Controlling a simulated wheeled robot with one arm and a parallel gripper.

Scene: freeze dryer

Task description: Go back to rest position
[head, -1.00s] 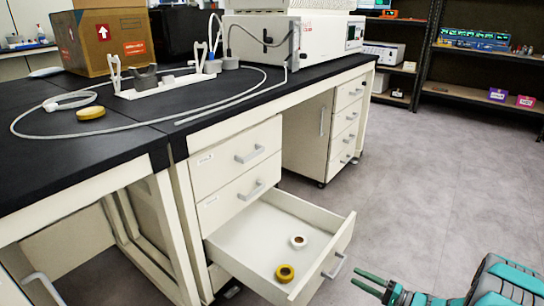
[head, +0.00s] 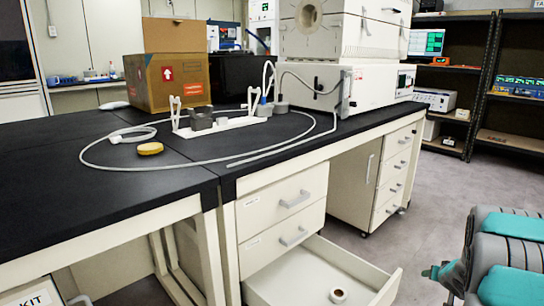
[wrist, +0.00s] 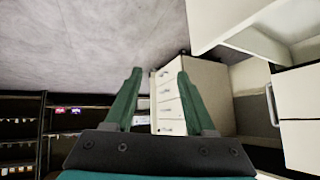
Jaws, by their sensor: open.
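My gripper (wrist: 160,92) shows in the wrist view with its two green fingers apart and nothing between them. In the head view my teal arm is at the lower right, and the fingertips are out of view or hidden. In the wrist view, a white drawer cabinet stands beyond the fingers, and the grey floor fills the upper left.
Shelves (head: 480,110) stand at right.

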